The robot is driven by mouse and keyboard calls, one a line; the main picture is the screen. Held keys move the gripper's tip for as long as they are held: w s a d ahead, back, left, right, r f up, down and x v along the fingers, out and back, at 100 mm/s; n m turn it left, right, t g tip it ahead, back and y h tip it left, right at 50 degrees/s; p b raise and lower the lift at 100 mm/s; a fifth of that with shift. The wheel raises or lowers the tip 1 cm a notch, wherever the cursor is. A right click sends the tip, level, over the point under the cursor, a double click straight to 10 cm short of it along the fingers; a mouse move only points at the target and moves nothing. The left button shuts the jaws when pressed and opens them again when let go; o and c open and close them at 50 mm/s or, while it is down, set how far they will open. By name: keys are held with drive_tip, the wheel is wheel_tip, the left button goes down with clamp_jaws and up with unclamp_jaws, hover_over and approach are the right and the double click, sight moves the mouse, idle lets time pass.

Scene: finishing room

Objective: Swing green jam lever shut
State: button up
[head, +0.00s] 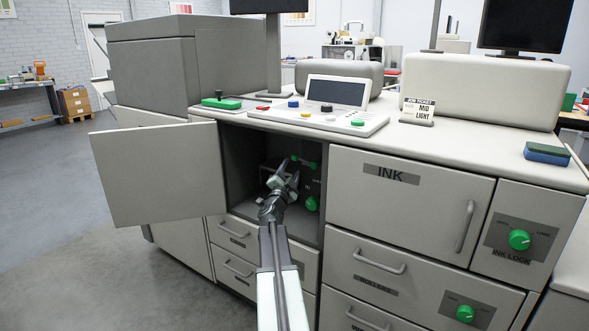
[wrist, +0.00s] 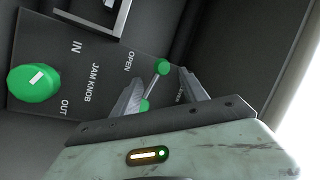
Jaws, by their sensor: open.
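The jam lever (wrist: 153,87) is a thin grey bar with a green end at each tip, on a dark panel inside the open cabinet. In the head view the lever (head: 305,162) sits high in the opening. My gripper (head: 288,178) reaches into the cabinet, just below and left of it. In the wrist view my gripper (wrist: 159,77) is open, one finger on each side of the lever. I cannot tell whether a finger touches it. The label OPEN stands beside the lever; another label is partly hidden by the right finger.
A green jam knob (wrist: 35,84) is on the same panel, below the lever in the head view (head: 312,203). The cabinet door (head: 160,172) hangs open to the left. A closed INK door (head: 405,210) and drawers flank the opening. A metal handle (wrist: 118,18) is near the panel.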

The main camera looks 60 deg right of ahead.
sight(295, 160)
drive_tip(key=shift+w+d+r, duration=0.15)
drive_tip(key=shift+d+r, duration=0.05)
drive_tip(key=shift+d, duration=0.1)
drive_tip(key=p+x, duration=0.2)
drive_tip(key=x, duration=0.5)
drive_tip(key=shift+w, duration=0.1)
clamp_jaws()
idle(1.0)
